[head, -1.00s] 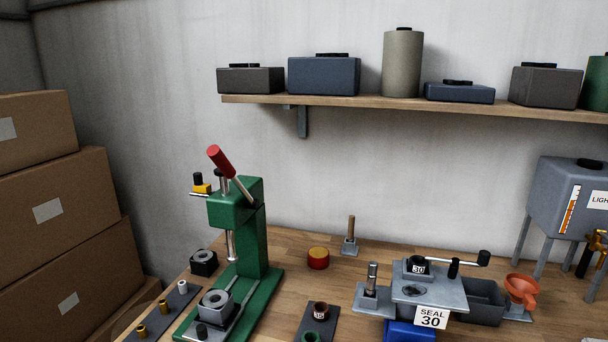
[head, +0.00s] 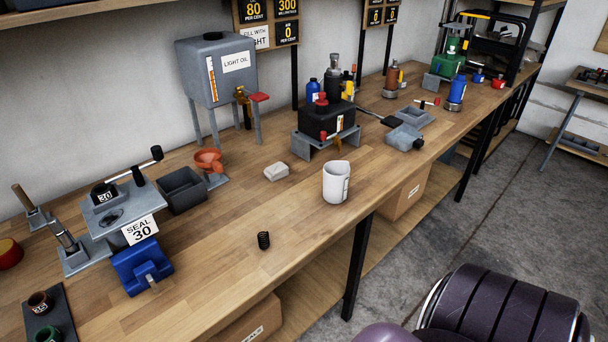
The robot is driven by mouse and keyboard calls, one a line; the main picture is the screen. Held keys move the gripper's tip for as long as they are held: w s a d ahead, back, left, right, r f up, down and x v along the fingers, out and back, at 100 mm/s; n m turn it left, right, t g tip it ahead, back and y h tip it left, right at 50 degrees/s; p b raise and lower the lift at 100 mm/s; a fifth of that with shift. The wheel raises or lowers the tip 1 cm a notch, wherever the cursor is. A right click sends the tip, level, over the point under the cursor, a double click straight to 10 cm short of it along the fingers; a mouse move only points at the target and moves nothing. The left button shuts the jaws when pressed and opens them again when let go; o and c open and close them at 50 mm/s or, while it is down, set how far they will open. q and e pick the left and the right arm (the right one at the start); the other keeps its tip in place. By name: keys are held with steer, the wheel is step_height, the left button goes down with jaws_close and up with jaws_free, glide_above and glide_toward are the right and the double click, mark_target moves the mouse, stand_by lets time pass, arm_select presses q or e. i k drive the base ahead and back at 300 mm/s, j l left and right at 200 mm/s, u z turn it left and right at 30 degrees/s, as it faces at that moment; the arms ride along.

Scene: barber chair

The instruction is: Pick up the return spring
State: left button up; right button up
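The return spring (head: 264,240) looks like a small black coil standing on the wooden bench top (head: 225,265), near its front edge, in the head view. Nothing touches it, and bare wood surrounds it. Neither of my grippers shows in the head view.
A blue vise (head: 142,266) and the SEAL 30 fixture (head: 125,212) stand to the left. A purple padded chair (head: 500,312) is at the lower right, in front of the bench.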

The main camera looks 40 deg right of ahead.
mark_target(267, 241)
steer(key=z, duration=1.05)
